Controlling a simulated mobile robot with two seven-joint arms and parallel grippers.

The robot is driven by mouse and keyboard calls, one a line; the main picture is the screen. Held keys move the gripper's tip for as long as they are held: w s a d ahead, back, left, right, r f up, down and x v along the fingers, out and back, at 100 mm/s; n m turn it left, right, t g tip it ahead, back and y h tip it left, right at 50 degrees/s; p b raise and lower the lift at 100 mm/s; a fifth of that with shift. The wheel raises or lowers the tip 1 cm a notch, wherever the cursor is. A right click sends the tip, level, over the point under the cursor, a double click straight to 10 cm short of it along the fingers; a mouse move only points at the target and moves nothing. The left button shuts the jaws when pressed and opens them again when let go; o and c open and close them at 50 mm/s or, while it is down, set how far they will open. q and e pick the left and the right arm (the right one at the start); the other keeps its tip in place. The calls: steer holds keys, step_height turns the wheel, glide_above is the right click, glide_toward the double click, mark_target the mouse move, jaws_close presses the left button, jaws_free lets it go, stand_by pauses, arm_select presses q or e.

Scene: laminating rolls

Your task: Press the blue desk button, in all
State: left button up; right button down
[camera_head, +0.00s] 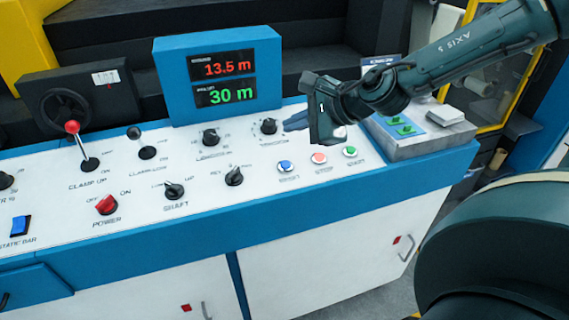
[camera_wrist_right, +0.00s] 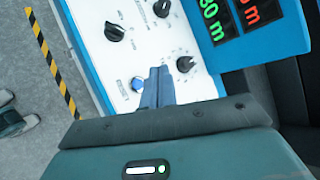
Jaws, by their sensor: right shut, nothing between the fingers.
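The round blue button (camera_head: 285,166) sits on the white sloped desk panel, leftmost in a row with a red button (camera_head: 319,158) and a green button (camera_head: 350,151). In the right wrist view the blue button (camera_wrist_right: 137,84) shows just left of the fingertips. My right gripper (camera_head: 287,124) is shut and empty, its fingers pointing left, and in the head view it appears above and behind the button row. Its closed fingers (camera_wrist_right: 158,72) also show in the wrist view. I cannot tell the exact gap to the panel. My left gripper is not in view.
A blue display box (camera_head: 218,75) reading 13.5 m and 30 m stands at the back. Black knobs (camera_head: 233,176), a red-tipped lever (camera_head: 73,128) and a red power switch (camera_head: 106,205) are further left. A grey box (camera_head: 415,135) with green parts is at the right end.

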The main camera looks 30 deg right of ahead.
steer(key=b, duration=0.6)
glide_above(285, 165)
steer(key=s, duration=0.2)
steer(key=f, duration=0.7)
steer(key=shift+w+d+f, duration=0.15)
steer(key=shift+d+f, duration=0.2)
steer(key=shift+d, duration=0.05)
steer(key=shift+w+f+b, duration=0.1)
steer(key=shift+f+b, duration=0.4)
steer(key=shift+b, duration=0.2)
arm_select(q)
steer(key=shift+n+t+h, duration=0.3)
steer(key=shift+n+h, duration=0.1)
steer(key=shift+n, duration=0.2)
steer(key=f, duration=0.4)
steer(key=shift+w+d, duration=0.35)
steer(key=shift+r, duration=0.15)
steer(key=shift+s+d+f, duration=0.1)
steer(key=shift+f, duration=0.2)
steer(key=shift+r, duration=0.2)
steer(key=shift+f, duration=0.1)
